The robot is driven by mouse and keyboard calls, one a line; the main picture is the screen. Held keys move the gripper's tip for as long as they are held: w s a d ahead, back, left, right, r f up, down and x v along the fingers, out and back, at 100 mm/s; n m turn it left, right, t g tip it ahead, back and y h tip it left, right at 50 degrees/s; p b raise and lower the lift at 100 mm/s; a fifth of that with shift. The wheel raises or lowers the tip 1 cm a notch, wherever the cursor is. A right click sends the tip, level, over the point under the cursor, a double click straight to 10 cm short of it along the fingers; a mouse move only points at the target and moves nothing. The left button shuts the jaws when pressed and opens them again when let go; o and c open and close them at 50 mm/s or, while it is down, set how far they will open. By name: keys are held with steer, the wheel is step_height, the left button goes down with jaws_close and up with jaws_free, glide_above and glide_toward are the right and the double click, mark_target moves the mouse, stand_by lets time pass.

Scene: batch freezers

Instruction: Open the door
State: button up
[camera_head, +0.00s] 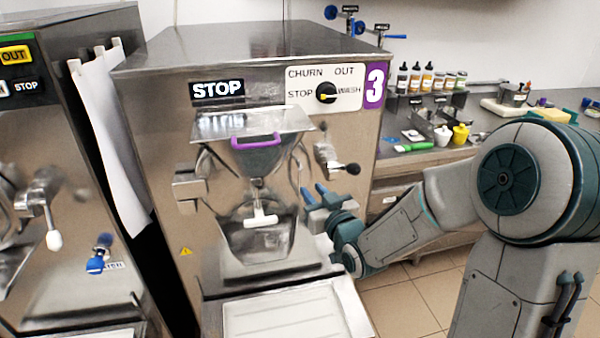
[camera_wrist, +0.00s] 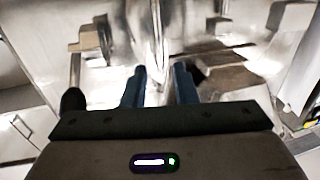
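The metal door (camera_head: 285,222) is on the front of the batch freezer marked 3 and looks shut. It has a hopper with a purple-edged rim (camera_head: 257,141) and a white-handled spout lever (camera_head: 261,219). A latch lever with a black knob (camera_head: 352,168) is at the door's right. My gripper (camera_head: 314,190) is right of the door, just below and left of the knob, with its blue fingers apart. In the wrist view, my open gripper (camera_wrist: 160,76) has shiny metal beyond and between its fingers. I cannot tell whether it touches anything. A dark round thing (camera_wrist: 73,100) left of the fingers may be the knob.
Another freezer (camera_head: 60,190) stands close on the left, with a hanging white cloth (camera_head: 108,140) between. A shelf-like tray (camera_head: 290,315) juts out below the door. A counter (camera_head: 440,150) with bottles and tubs is at the right. Tiled floor (camera_head: 405,300) shows below it.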

mark_target(301, 177)
steer(key=p+x, duration=0.1)
steer(key=x, duration=0.7)
steer(key=shift+p, duration=0.3)
jaws_close()
